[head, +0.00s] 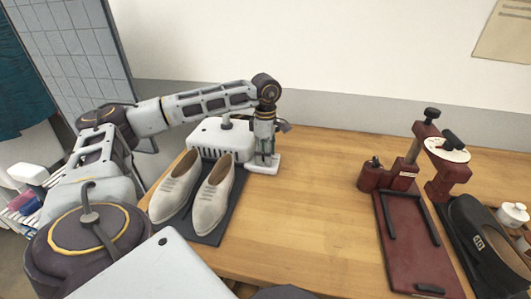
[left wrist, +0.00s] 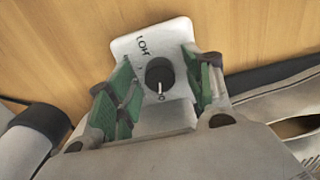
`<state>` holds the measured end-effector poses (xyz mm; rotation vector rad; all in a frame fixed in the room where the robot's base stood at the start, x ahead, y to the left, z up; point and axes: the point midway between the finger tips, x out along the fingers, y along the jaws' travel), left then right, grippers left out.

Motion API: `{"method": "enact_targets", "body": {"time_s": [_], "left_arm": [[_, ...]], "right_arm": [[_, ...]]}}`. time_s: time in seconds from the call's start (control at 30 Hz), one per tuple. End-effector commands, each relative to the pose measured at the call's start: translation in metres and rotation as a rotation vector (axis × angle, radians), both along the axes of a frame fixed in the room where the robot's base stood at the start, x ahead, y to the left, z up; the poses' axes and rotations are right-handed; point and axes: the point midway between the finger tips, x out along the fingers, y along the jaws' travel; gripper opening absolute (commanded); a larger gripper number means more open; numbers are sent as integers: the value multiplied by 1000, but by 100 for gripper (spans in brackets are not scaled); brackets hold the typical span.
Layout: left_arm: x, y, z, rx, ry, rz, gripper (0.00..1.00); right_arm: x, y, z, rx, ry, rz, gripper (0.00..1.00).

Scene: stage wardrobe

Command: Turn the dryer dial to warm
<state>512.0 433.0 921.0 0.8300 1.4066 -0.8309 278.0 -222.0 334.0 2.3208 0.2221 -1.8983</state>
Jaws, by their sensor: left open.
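The dryer (head: 208,137) is a white box at the back left of the wooden table, with a low white plate at its right. In the left wrist view, the black round dial (left wrist: 160,74) sits on a white panel (left wrist: 175,32) with dark lettering, partly covered. Its white pointer line points down in that picture, toward a mark like a 0. My left gripper (head: 263,152) points down over the plate. In the left wrist view, its green-padded fingers (left wrist: 165,80) are open on either side of the dial, with gaps visible. The dial is hidden in the head view.
A pair of pale shoes (head: 212,194) stands on a dark mat (head: 231,207) in front of the dryer. A red press-like stand (head: 404,230), a black shoe (head: 485,245) and a small white pot (head: 513,214) are at right. The middle of the table is clear.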

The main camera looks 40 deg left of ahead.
Motion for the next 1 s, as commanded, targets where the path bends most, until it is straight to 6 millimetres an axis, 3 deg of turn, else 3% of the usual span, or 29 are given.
{"method": "enact_targets", "body": {"time_s": [0.13,0.5,1.0], "left_arm": [[0,0,0,0,0,0,49],[0,0,0,0,0,0,4],[0,0,0,0,0,-87,4]], "right_arm": [[3,-1,1,-1,-6,1,91],[0,-3,-2,-4,0,0,91],[2,-3,-2,-2,-10,0,91]]}}
